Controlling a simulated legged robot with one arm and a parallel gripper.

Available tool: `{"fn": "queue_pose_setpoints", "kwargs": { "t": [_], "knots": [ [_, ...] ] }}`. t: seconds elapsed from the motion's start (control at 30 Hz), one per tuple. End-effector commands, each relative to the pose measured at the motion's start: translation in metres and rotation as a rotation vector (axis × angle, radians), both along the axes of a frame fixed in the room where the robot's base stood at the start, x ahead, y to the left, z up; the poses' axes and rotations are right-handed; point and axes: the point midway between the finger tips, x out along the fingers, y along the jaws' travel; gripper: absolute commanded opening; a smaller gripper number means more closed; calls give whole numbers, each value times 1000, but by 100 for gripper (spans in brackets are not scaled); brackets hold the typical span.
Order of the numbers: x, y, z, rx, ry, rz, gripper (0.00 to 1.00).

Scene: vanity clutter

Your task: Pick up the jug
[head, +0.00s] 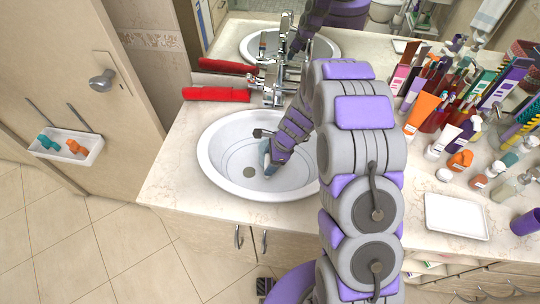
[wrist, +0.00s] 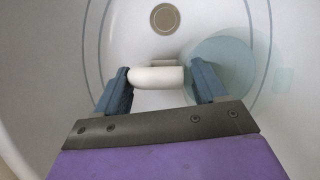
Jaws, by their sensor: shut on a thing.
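My gripper (head: 266,150) reaches down into the white sink basin (head: 222,185), right of its drain. In the wrist view its two blue-grey fingers (wrist: 163,76) are shut on a short, white, rounded piece of the jug (wrist: 155,77), which looks like its handle. A pale teal, see-through round shape shows behind the right finger; I cannot tell whether it is part of the jug. In the head view my arm and fingers hide most of the jug. Whether it touches the basin is not clear.
Bottles, tubes and brushes crowd the counter at right, around an orange tube (head: 421,112). A white tray (head: 456,216) lies near the front right edge.

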Motion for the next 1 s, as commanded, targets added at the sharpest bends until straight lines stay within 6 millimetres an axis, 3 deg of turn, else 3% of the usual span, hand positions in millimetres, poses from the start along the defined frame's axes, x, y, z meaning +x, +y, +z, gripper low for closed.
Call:
{"fn": "queue_pose_setpoints", "kwargs": {
  "t": [0.1, 0.47, 0.73, 1.0],
  "knots": [
    [0, 0, 0, 0, 1, 0, 0],
    [0, 0, 2, 0, 0, 1, 0],
    [-1, 0, 15, 0, -3, 1, 0],
    [-23, -6, 14, 1, -3, -1, 0]
  ]
}}
